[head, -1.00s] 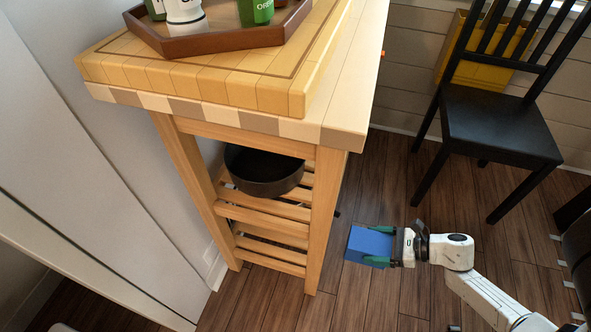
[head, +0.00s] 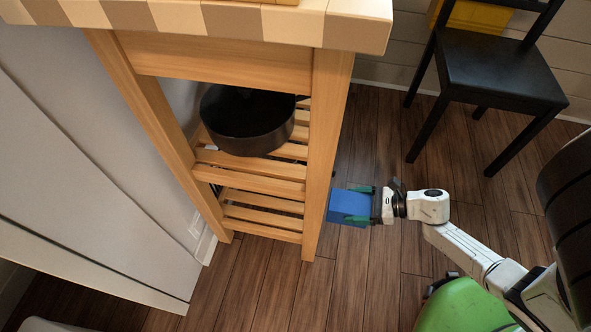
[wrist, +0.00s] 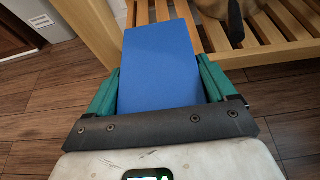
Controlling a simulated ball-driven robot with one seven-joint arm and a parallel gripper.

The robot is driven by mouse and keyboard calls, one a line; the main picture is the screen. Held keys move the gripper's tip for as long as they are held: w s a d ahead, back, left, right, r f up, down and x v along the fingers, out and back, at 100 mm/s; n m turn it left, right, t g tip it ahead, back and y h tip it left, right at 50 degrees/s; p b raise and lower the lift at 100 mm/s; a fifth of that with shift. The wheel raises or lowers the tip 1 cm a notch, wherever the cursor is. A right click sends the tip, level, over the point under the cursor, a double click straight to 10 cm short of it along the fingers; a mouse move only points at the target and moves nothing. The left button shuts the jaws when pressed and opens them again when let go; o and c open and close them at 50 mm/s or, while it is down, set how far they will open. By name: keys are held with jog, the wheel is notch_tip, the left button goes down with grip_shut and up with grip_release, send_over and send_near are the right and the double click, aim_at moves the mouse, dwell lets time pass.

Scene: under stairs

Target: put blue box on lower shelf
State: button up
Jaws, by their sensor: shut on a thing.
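The blue box (head: 349,205) is held between the green fingers of my gripper (head: 366,206), to the right of the wooden cart's front right leg (head: 328,150). In the wrist view the blue box (wrist: 160,66) lies between both fingers (wrist: 160,88), its far end pointing at the cart. The cart has two slatted shelves. The lower shelf (head: 262,216) looks empty in its visible part. The upper slatted shelf (head: 250,182) carries a black round pot (head: 245,125).
A thick countertop (head: 240,22) overhangs the shelves. A black chair (head: 500,70) stands at the back right. A white wall panel (head: 90,180) is at the left. A green rounded thing (head: 465,305) is at the bottom right. Dark wood floor (head: 290,290) in front is clear.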

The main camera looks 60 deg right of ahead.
aim_at(340, 201)
jog(key=r+b+x, duration=0.1)
jog(key=x, duration=0.4)
jog(key=w+r+b+x, duration=0.1)
jog(key=x, duration=0.4)
jog(key=r+b+x, duration=0.1)
jog(key=x, duration=0.5)
jog(key=shift+w+a+r, duration=0.15)
jog(key=shift+w+a, duration=0.1)
jog(key=shift+f, duration=0.35)
jog(key=o, duration=1.1)
jog(key=shift+s, duration=0.1)
jog(key=shift+r, duration=0.15)
jog(key=shift+s+d+r, duration=0.1)
jog(key=shift+s+r, duration=0.05)
jog(key=shift+s, duration=0.1)
jog(key=p+v, duration=0.3)
jog(key=v, duration=0.8)
jog(key=shift+s, duration=0.2)
